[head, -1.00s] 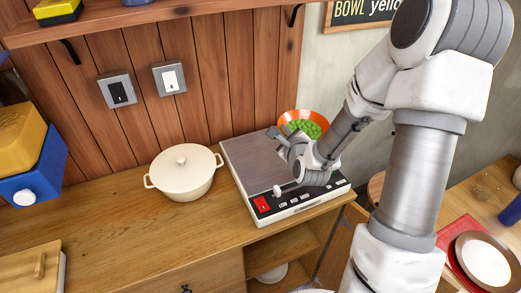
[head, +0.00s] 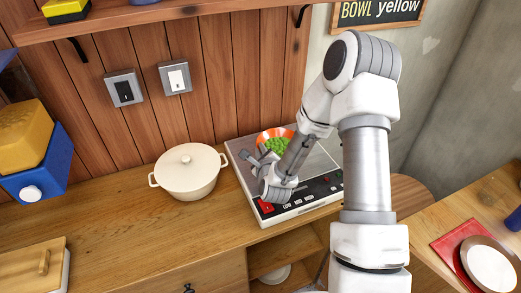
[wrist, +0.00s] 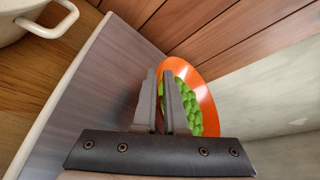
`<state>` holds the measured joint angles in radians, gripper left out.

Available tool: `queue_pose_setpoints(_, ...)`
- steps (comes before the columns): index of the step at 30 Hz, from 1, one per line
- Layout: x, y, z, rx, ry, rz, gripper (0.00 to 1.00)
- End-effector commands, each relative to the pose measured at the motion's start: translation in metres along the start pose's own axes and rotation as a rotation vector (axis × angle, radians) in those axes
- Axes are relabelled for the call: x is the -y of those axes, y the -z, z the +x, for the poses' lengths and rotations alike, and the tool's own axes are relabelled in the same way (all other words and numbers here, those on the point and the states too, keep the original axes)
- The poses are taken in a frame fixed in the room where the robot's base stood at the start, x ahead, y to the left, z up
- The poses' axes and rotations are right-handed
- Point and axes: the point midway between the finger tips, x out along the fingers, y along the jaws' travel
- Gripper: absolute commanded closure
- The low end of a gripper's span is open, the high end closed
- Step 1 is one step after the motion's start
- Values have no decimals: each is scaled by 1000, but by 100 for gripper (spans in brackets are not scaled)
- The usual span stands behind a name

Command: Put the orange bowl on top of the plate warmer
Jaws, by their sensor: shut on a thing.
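The orange bowl (head: 262,137), with green round pieces (head: 274,146) in it, is over the back part of the plate warmer (head: 243,160). The plate warmer has a flat grey top and a dark front control panel with a red switch. My gripper (head: 262,157) is shut on the bowl's near side. In the wrist view my gripper's fingers (wrist: 159,76) overlap the near rim of the bowl (wrist: 207,98), and the warmer's grey top (wrist: 105,85) lies to the left. My arm hides part of the warmer. I cannot tell whether the bowl touches the warmer's top.
A cream lidded pot (head: 188,175) stands left of the warmer on the wooden counter (head: 120,225). A wood-panelled wall is behind, with a shelf above. A plate on a red mat (head: 448,245) lies on the right-hand table. The counter before the pot is clear.

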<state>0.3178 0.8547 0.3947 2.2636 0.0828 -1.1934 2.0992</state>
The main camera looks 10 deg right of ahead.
Motion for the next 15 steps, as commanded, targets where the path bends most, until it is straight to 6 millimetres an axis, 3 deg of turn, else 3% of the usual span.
queue_pose_setpoints(11, -1, 2, 2, 4, 3, -1, 100)
queue_pose_setpoints(12, -2, 2, 1, 1, 0, 0, 85)
queue_pose_setpoints(15, -1, 1, 1, 1, 0, 0, 67)
